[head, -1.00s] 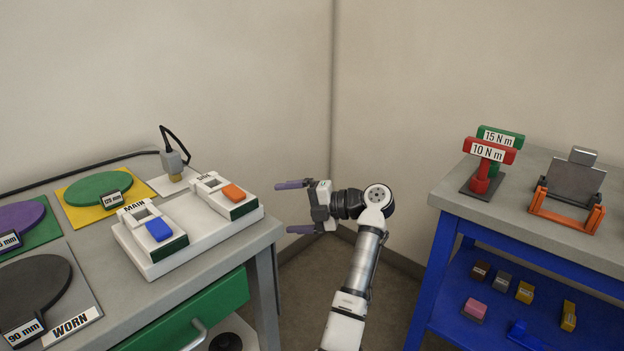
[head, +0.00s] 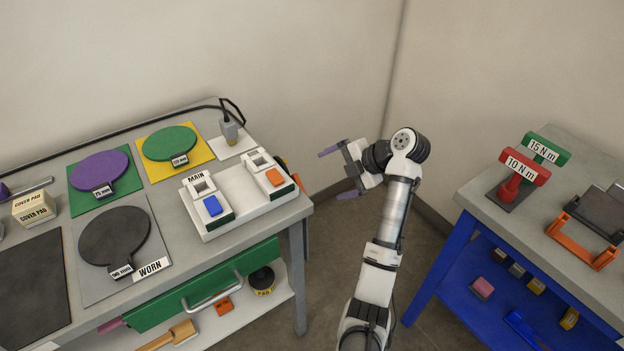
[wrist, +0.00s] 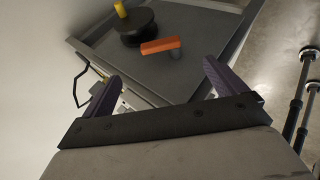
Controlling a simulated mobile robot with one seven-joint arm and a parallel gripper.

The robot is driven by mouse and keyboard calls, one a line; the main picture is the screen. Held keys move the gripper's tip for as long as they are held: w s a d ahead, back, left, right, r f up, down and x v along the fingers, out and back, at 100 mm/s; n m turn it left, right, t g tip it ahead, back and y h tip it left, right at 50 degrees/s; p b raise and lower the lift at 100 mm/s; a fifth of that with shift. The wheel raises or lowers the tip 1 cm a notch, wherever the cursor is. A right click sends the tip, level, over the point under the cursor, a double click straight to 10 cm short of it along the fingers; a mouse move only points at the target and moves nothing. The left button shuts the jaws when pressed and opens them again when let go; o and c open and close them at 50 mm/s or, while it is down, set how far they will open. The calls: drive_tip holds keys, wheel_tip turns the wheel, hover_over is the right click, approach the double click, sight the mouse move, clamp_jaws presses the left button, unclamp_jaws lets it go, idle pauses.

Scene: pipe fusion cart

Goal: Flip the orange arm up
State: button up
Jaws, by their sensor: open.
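The orange arm (wrist: 162,46) shows in the wrist view as a short orange bar in front of a dark grey framed panel, beside a black round part (wrist: 137,25) with a yellow tip. A grey stub shows at its right end. In the head view only a bit of orange (head: 281,163) shows behind the right end of the left bench; the rest is hidden. My gripper (head: 337,173) is open and empty, right of that bench end and apart from it. Its purple fingers also show in the wrist view (wrist: 162,75), with the orange bar beyond and between them.
The left bench (head: 140,300) holds a white base with blue and orange switches (head: 242,205), coloured discs and a corded tool (head: 229,130). The blue bench (head: 432,262) stands at the right with torque handles and an orange bracket (head: 583,243). Floor between the benches is clear.

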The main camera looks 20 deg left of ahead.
drive_tip(key=p+x, duration=0.3)
drive_tip(key=x, duration=0.9)
drive_tip(key=c, duration=1.4)
